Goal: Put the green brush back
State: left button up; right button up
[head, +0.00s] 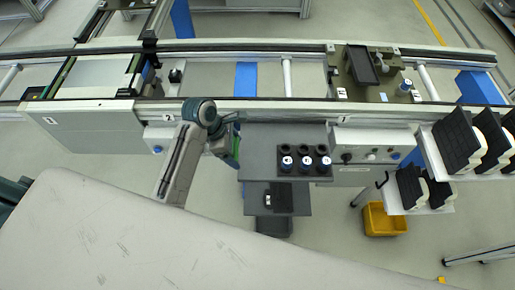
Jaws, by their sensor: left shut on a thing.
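My left arm reaches up from the lower middle, and its gripper (233,136) is at the left edge of the grey shelf (262,168). It is shut on a narrow green thing, which looks like the green brush (236,150). The brush hangs downward beside the shelf's left edge; the gripper and arm hide part of it. I cannot tell whether the brush touches the shelf. My right gripper is not in view.
Several black cups (284,150), some with white and blue tops, stand on the shelf's right part. A lower shelf (255,199) holds a black block (281,198). A conveyor (300,104) runs behind. Black parts on white racks (459,140) stand right, above a yellow bin (384,220).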

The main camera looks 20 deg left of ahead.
pick_arm(q)
jog(key=p, duration=0.1)
send_near(261, 157)
jog(key=shift+s+d+f, duration=0.15)
jog(key=shift+d+f, duration=0.4)
jog(key=shift+f, duration=0.35)
jog(key=shift+w+d+f+p, duration=0.1)
jog(key=shift+w+d+p, duration=0.2)
jog(key=shift+d, duration=0.2)
jog(key=p+x, duration=0.2)
jog(key=shift+f, duration=0.5)
jog(key=shift+a+f, duration=0.1)
jog(key=shift+f, duration=0.4)
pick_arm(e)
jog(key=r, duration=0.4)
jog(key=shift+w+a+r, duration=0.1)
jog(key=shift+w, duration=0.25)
pick_arm(q)
jog(key=shift+f, duration=0.1)
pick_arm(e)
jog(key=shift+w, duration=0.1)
